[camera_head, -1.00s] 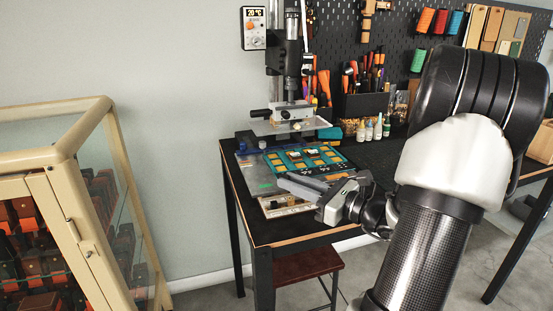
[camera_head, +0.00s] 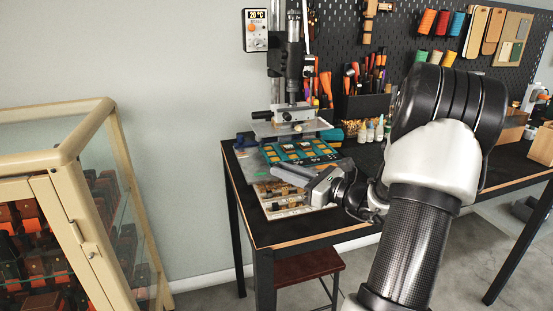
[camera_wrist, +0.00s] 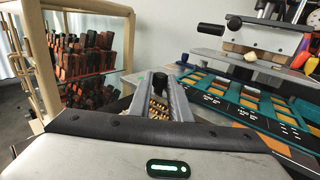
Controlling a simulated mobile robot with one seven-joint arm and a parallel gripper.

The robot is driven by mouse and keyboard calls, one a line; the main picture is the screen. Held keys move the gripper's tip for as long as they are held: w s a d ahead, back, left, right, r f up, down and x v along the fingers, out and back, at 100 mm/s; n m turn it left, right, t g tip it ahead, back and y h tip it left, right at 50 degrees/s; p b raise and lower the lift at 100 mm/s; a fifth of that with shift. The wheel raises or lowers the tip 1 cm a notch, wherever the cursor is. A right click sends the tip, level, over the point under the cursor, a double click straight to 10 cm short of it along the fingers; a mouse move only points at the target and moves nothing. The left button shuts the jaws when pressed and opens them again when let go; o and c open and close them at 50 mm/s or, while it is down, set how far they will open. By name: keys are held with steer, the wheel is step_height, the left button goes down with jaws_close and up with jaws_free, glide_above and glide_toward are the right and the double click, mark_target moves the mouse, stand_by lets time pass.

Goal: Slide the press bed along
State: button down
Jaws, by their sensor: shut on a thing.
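The stamping press (camera_head: 290,75) stands at the back left of the black table, with its upper plate (camera_head: 290,128) over the base. A grey flat surface (camera_head: 249,163), possibly the press bed, shows below and left of it. In the wrist view the press's plate (camera_wrist: 238,62) and black handle (camera_wrist: 211,29) are at the upper right. My gripper (camera_head: 276,168) reaches in from the right, low over the table in front of the press. In the wrist view its fingers (camera_wrist: 160,88) are shut on a small dark part (camera_wrist: 160,78); I cannot tell how it joins the bed.
A teal tray (camera_head: 325,158) of small pieces lies close behind my fingers. A tray of brass pieces (camera_head: 290,211) lies below them. Bottles (camera_head: 370,133) and a tool holder (camera_head: 362,106) stand behind. A glass cabinet (camera_head: 62,165) is at the left; the table's right is more open.

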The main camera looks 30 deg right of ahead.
mark_target(276, 159)
steer(key=shift+w+d, duration=0.15)
steer(key=shift+w, duration=1.1)
steer(key=shift+w+d, duration=0.2)
steer(key=shift+w, duration=1.05)
steer(key=shift+w+d, duration=0.15)
steer(key=shift+w, duration=1.1)
steer(key=c, duration=1.6)
jaws_free()
steer(key=shift+o, duration=0.2)
steer(key=shift+d, duration=0.1)
steer(key=shift+s+d+p, duration=0.1)
steer(key=shift+p, duration=0.2)
steer(key=shift+s+d, duration=0.15)
steer(key=shift+s, duration=0.1)
steer(key=p+v, duration=0.2)
steer(key=v, duration=1.4)
steer(key=shift+s, duration=0.35)
